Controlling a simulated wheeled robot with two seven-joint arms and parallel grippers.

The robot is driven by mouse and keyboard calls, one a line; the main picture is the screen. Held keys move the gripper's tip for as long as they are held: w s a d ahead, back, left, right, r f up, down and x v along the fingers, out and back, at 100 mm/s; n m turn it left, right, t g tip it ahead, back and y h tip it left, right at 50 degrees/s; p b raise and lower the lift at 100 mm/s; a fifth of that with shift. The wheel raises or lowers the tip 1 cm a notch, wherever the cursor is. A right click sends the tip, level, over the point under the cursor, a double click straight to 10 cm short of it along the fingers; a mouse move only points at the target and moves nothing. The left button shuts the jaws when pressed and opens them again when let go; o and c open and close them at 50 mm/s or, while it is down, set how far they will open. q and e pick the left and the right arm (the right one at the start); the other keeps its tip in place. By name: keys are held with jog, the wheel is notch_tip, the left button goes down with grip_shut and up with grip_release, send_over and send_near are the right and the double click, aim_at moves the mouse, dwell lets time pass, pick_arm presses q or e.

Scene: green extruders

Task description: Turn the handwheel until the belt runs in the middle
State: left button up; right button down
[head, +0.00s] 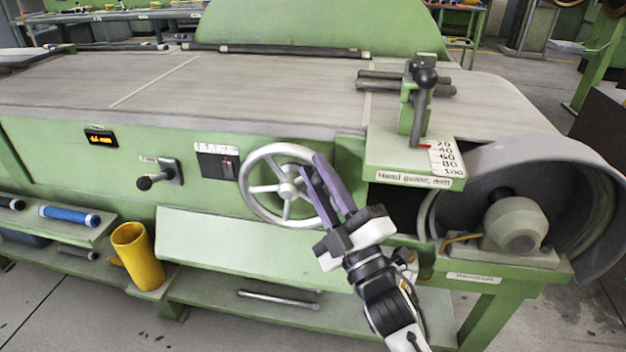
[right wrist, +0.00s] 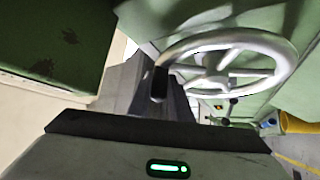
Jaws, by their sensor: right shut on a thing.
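The silver spoked handwheel (head: 286,217) is on the green machine's front panel. It also shows in the right wrist view (right wrist: 225,40). My right gripper (head: 311,164) has its purple-lit fingers at the wheel's right side and is shut on the rim. In the right wrist view its dark fingers (right wrist: 160,85) meet the rim at the wheel's left, and the contact is partly hidden. The grey belt (head: 250,90) lies on top of the machine, with a pale seam across it. A small display (head: 101,137) has orange digits, too small to read surely. My left gripper is not in view.
A lever (head: 157,177) and a small scale plate (head: 216,163) sit left of the wheel. The hand guide (head: 420,110) with its scale stands to the right, above a guarded drum (head: 520,215). A yellow cylinder (head: 137,256) stands at lower left.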

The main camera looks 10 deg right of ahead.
jog(key=shift+s+d+f, duration=0.15)
jog(key=shift+d+f, duration=0.05)
jog(key=shift+d, duration=0.25)
jog(key=shift+f, duration=0.1)
jog(key=c, duration=1.6)
grip_release()
jog(key=shift+d, duration=0.1)
jog(key=shift+c, duration=0.2)
jog(key=shift+f, duration=0.1)
